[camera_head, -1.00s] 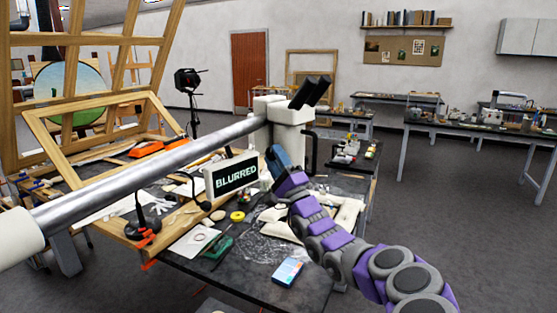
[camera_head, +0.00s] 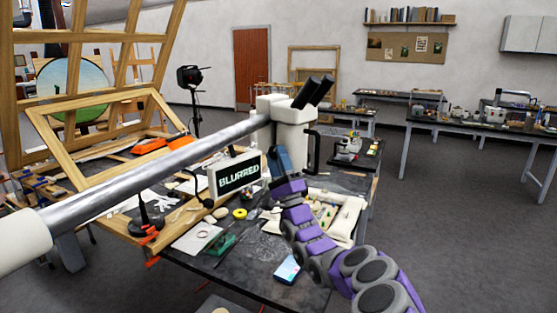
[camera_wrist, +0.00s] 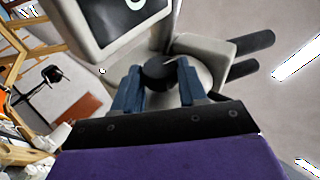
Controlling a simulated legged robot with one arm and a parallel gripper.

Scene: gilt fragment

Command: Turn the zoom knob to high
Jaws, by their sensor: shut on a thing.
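The microscope (camera_head: 292,133) is a white head with two black eyepieces (camera_head: 318,92) on a long metal boom arm (camera_head: 170,165). A small screen (camera_head: 238,174) on it reads "BLURRED". The zoom knob (camera_wrist: 157,75) is a dark round knob on the white housing, below the screen's edge in the wrist view. My gripper (camera_wrist: 157,80) has its two blue fingers on either side of the knob, shut on it. In the head view my gripper (camera_head: 281,160) is just under the microscope head, and the knob is hidden there.
Below is a cluttered black workbench (camera_head: 255,262) with a tray (camera_head: 345,217), a yellow roll (camera_head: 240,213) and a blue box (camera_head: 288,269). Wooden frames (camera_head: 90,145) stand at the left. The floor at the right is open.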

